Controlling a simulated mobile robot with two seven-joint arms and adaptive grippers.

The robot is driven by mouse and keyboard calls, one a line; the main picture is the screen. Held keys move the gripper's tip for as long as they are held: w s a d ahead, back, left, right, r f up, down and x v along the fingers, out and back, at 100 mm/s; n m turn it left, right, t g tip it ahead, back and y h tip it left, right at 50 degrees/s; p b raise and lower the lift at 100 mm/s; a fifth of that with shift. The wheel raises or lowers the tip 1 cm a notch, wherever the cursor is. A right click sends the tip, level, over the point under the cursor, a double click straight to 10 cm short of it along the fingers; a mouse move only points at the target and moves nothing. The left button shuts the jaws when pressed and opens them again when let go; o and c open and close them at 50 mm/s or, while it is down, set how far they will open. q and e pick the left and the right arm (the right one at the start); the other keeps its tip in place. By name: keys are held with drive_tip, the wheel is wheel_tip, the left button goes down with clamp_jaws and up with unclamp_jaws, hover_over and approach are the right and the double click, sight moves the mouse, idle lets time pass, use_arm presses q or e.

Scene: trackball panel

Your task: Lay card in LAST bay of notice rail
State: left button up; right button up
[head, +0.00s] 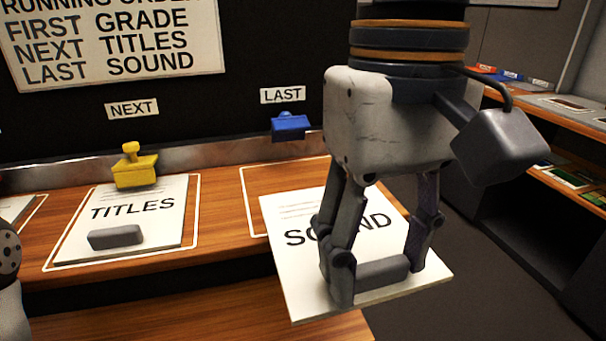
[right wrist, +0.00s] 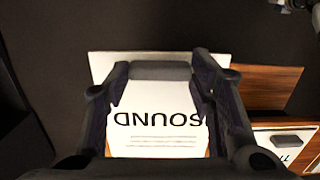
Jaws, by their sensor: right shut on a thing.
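The white SOUND card (head: 300,285) is in my right gripper (head: 380,275), which is shut on the card's grey grip bar. The card is held roughly flat at the counter's front right, face up. Its far left part overlaps the outlined LAST bay (head: 262,180) in the head view, while its near right part juts past the counter edge. I cannot tell its exact height. The right wrist view shows the card (right wrist: 155,121) between the fingers. A blue clip (head: 291,126) sits at the back of the LAST bay, under its label (head: 283,95).
The TITLES card (head: 150,215) lies in the NEXT bay, with a yellow clip (head: 136,170) at its back. A running order sign (head: 110,40) hangs behind. Shelves (head: 560,120) stand at the right. Part of my left arm (head: 8,270) shows at the left edge.

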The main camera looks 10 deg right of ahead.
sight(319, 191)
drive_tip(key=w, duration=1.4)
drive_tip(key=shift+w+a+f, duration=0.2)
drive_tip(key=shift+w+a, duration=0.05)
drive_tip(key=shift+w, duration=0.15)
drive_tip(key=f, duration=0.3)
drive_tip(key=shift+w, duration=0.35)
use_arm(q)
drive_tip(key=shift+s+f, duration=0.1)
drive_tip(key=shift+s, duration=0.15)
use_arm(e)
drive_tip(key=shift+f, duration=0.15)
drive_tip(key=shift+f, duration=0.1)
drive_tip(key=o, duration=1.2)
use_arm(q)
drive_tip(key=shift+s+f+b, duration=0.35)
drive_tip(key=shift+s+f, duration=0.05)
drive_tip(key=shift+s, duration=0.05)
use_arm(e)
drive_tip(key=r, duration=0.8)
drive_tip(key=w+r, duration=0.1)
drive_tip(key=r, duration=0.3)
drive_tip(key=shift+r, duration=0.1)
